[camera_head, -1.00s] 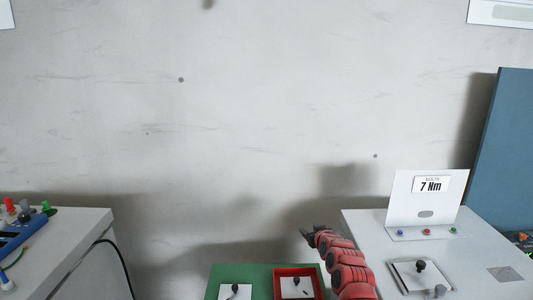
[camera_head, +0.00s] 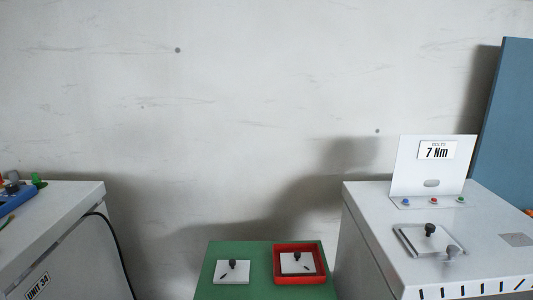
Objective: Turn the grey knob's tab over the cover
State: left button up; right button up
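A light square cover (camera_head: 412,238) with a black knob (camera_head: 430,230) lies on top of the grey cabinet at the right. The grey knob (camera_head: 452,251) stands at the cover's front right corner. Its tab is too small to make out, so I cannot tell whether it lies over the cover. Neither of my grippers is in view.
A green surface (camera_head: 253,255) at bottom centre carries a white plate with a black knob (camera_head: 232,266) and a red tray (camera_head: 276,264) holding a similar plate. The "7 Nm" sign panel (camera_head: 408,171) stands behind the cover. Another cabinet (camera_head: 62,222) is at left.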

aim_at(452, 251)
jog(key=k+l+z, duration=0.1)
jog(key=z, duration=0.9)
